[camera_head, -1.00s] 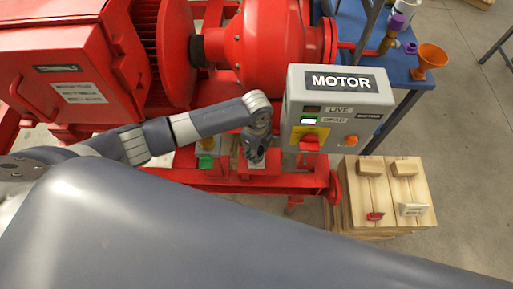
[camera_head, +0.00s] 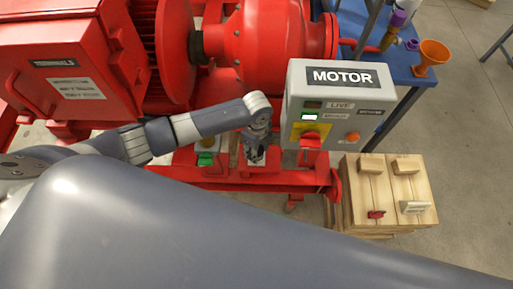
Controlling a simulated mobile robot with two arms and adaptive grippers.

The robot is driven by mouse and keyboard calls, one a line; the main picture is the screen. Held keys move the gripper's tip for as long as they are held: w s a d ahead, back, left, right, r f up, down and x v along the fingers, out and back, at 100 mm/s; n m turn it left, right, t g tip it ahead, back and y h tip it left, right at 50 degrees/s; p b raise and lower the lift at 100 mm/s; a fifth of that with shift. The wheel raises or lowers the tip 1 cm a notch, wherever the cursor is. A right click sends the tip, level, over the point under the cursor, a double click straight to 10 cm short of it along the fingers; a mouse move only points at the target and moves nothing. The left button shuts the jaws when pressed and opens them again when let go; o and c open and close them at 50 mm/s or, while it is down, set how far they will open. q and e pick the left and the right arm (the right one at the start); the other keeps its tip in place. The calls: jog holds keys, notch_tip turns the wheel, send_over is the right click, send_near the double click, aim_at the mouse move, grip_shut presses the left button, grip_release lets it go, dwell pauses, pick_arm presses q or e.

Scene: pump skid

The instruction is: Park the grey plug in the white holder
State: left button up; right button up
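My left gripper (camera_head: 257,148) points down over the red skid frame, just left of the grey motor box. Its fingers are small and dark, and I cannot tell whether they are open or shut. A pale patch shows around the fingertips, but I cannot make out the grey plug or the white holder for certain. Both may be hidden behind or under the gripper. A green fitting (camera_head: 205,159) sits on the skid to the left of the gripper. My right gripper is not in view.
The grey MOTOR box (camera_head: 338,105), with a red switch (camera_head: 310,141), stands close right of the gripper. The red pump (camera_head: 270,45) is behind. A wooden block (camera_head: 400,215) with red and white tags stands right. A blue table (camera_head: 405,70) holds an orange funnel (camera_head: 432,55).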

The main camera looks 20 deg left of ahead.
pick_arm(q)
jog(key=o, duration=1.2)
jog(key=shift+o, duration=0.2)
notch_tip(320, 180, up, 12)
jog(key=shift+r, duration=0.1)
